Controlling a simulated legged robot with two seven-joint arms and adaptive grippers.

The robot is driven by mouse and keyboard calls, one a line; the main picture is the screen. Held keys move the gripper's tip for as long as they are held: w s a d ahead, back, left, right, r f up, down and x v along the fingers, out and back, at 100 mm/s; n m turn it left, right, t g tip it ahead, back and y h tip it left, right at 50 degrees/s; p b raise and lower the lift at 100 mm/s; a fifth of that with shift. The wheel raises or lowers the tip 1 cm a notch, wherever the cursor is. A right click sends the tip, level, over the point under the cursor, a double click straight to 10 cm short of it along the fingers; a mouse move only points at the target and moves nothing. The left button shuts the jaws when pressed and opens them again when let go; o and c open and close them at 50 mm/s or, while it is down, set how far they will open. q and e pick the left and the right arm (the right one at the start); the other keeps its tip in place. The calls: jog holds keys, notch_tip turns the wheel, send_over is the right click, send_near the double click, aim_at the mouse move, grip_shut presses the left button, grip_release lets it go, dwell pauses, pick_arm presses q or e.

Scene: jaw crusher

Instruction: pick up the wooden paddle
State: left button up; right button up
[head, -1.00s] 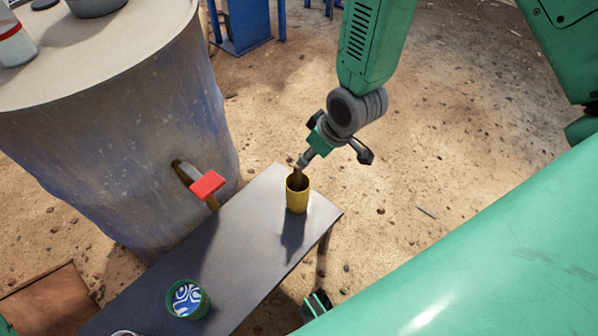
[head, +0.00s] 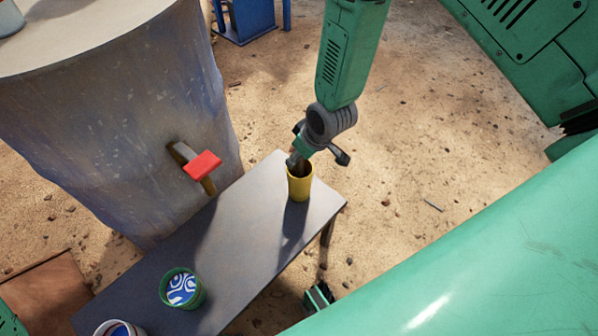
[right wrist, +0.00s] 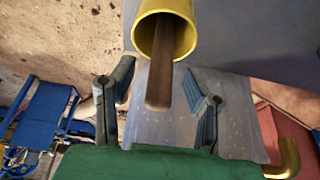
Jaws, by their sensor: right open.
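The wooden paddle (right wrist: 161,80) stands in a yellow cup (head: 300,186), its brown handle end sticking out of the mouth. The cup also shows in the right wrist view (right wrist: 181,48). The rest of the paddle is hidden inside. My right gripper (head: 297,163) is at the cup's mouth in the head view. In the right wrist view its two dark fingers (right wrist: 162,88) are apart, with the handle end showing between them. My left gripper is not seen.
The cup stands near the far right end of a dark table (head: 240,240). A green bucket (head: 198,299) and a white bucket (head: 104,329) stand at its near end. A large drum (head: 110,130) with a red-handled tap (head: 202,165) stands left of the table.

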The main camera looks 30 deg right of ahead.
jog(key=shift+d, duration=0.1)
jog(key=shift+c, duration=0.4)
grip_shut()
